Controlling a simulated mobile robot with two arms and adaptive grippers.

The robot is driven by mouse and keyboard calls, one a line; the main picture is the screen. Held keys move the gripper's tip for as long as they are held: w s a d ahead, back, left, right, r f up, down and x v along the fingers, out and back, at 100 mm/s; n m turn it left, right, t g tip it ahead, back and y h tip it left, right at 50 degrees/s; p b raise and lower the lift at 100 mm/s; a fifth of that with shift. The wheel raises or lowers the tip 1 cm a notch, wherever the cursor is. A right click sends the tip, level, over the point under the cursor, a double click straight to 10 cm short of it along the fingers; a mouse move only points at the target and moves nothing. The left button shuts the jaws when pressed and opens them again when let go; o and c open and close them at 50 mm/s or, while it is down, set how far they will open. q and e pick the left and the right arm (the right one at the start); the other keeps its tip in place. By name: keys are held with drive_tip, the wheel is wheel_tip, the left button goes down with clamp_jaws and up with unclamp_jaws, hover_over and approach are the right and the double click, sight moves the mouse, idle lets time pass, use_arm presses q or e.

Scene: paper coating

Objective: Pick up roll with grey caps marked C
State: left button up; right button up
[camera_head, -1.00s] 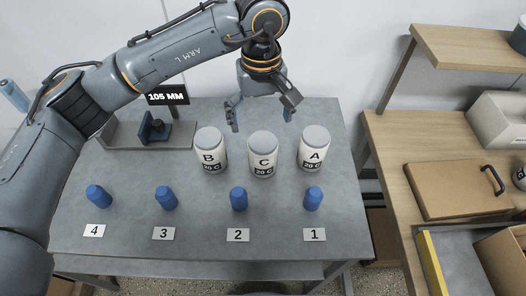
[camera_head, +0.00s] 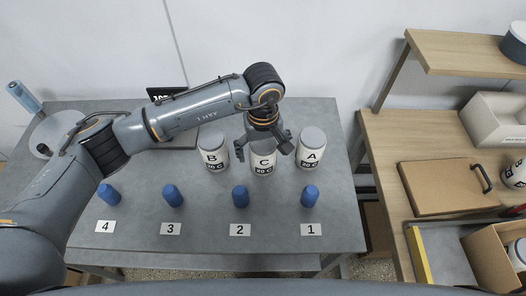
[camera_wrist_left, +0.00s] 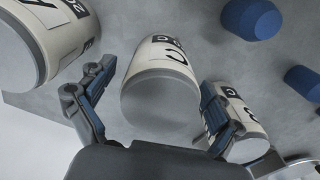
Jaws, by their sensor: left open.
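The roll marked C (camera_head: 263,168) stands upright on the grey table (camera_head: 190,262), between the roll marked B (camera_head: 212,158) on its left and the roll marked A (camera_head: 310,155) on its right. My left gripper (camera_head: 264,150) is open at the top of roll C, and partly covers its cap. In the left wrist view, the grey cap of roll C (camera_wrist_left: 160,102) lies between the two open fingers of my left gripper (camera_wrist_left: 156,78). I see a gap beside the left finger; contact at the right one is unclear. My right gripper is not in view.
Several blue pegs (camera_head: 240,197) stand in a row in front of the rolls, behind number cards (camera_head: 240,230). My arm partly hides a 105 mm sign (camera_head: 163,94). A wooden shelf table (camera_head: 385,150) with boxes is at the right.

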use_arm(q)
drive_tip(key=c, duration=1.4)
drive_tip(key=shift+o, duration=0.2)
